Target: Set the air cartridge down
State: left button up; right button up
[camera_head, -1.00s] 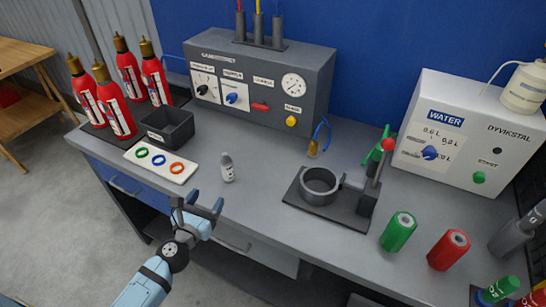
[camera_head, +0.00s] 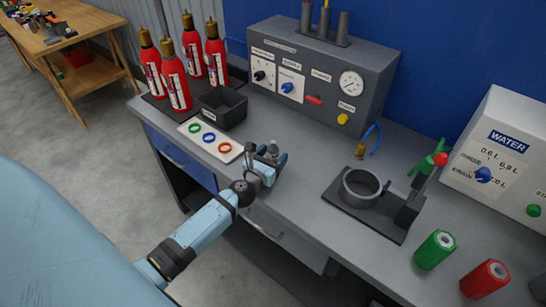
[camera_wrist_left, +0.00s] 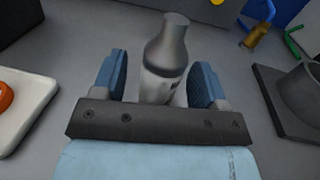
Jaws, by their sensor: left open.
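The air cartridge, a small grey bottle with a narrowed neck and a pale label, stands upright on the grey bench (camera_head: 300,205). In the head view the cartridge (camera_head: 272,149) is partly hidden by my left gripper (camera_head: 270,157). In the left wrist view the cartridge (camera_wrist_left: 167,55) rises between the two blue fingers of my left gripper (camera_wrist_left: 158,75). The fingers are open, one on each side of it, with a visible gap at least on the left. The cartridge's lower part is hidden behind the gripper's dark crossbar. My right gripper is not in view.
A white tray with coloured rings (camera_head: 210,142) and a black bin (camera_head: 222,108) lie left of the gripper. Red extinguishers (camera_head: 177,85) stand behind. A round clamp fixture (camera_head: 361,188) is to the right, with green (camera_head: 436,250) and red (camera_head: 485,279) cylinders. Bench between is clear.

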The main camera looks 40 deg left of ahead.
pick_arm(q)
jog(key=shift+w+a, duration=0.1)
jog(key=shift+w, duration=1.05)
jog(key=shift+s, duration=0.1)
jog(key=c, duration=1.1)
